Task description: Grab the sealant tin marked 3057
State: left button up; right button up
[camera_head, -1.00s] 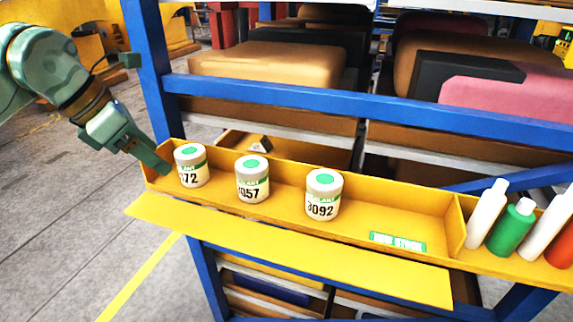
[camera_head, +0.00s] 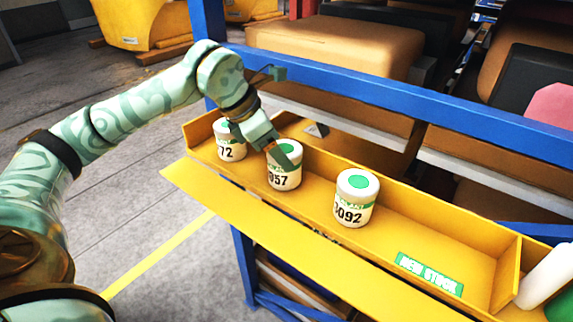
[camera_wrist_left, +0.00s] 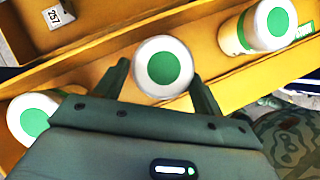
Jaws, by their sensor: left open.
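The white sealant tin ending in 057 (camera_head: 285,180) stands upright in the yellow shelf tray, middle of three tins. Its first digit is not clear, and my left gripper covers part of its top. My left gripper (camera_head: 277,152) is open at this tin's upper part. In the left wrist view the green-topped tin (camera_wrist_left: 163,66) sits between the two spread fingers, with no clear sign of a grip. A tin ending in 72 (camera_head: 231,150) stands to the left, partly behind my gripper. Tin 3092 (camera_head: 354,205) stands to the right. My right gripper is not in view.
The yellow tray (camera_head: 405,225) has a raised back wall and a front ledge. A green "NEW STOCK" label (camera_head: 429,273) lies right of the tins, where the tray is bare. A blue rack beam (camera_head: 400,82) runs behind. A white bottle (camera_head: 546,275) stands at far right.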

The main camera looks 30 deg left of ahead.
pick_arm(q)
jog(key=x, duration=0.5)
jog(key=shift+d+f, duration=0.1)
jog(key=shift+d, duration=0.1)
jog(key=c, duration=0.8)
jog(key=shift+r, duration=0.2)
